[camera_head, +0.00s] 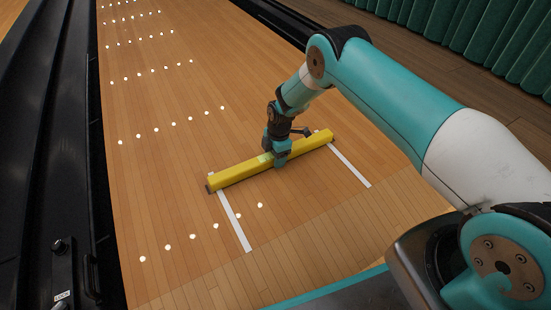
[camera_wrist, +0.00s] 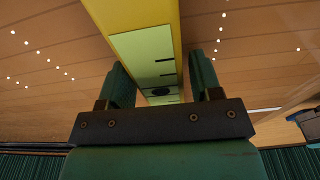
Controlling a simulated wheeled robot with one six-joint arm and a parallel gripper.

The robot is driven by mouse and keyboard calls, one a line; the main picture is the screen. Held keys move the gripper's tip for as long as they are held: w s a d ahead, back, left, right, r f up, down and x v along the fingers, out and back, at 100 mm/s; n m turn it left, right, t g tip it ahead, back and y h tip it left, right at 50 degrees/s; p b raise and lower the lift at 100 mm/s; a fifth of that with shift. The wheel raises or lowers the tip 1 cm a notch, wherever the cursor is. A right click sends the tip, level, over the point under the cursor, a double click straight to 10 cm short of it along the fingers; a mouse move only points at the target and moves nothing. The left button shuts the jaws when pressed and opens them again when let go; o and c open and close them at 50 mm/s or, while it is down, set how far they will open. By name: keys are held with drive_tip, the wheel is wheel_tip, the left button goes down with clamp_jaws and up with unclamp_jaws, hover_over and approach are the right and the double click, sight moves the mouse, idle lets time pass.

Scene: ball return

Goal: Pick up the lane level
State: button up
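The lane level is a long yellow bar (camera_head: 235,172) lying across the lane boards, over the upper ends of two white lines. In the wrist view the yellow level (camera_wrist: 145,42) runs up the middle, with a pale green label on the face towards me. My gripper (camera_head: 276,153) is down at the middle of the bar. In the wrist view its two fingers (camera_wrist: 160,72) stand one on each side of the level, with what looks like a narrow gap on both sides. The fingertips' far side is hidden.
White lines (camera_head: 232,220) mark the lane beside the bar. Rows of light dots (camera_head: 163,129) cross the boards. A dark gutter (camera_head: 75,150) runs along the left, and a green curtain (camera_head: 480,30) hangs at the upper right. The lane around the bar is clear.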

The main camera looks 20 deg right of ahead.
drive_tip(key=c, duration=1)
drive_tip(key=shift+r, duration=0.15)
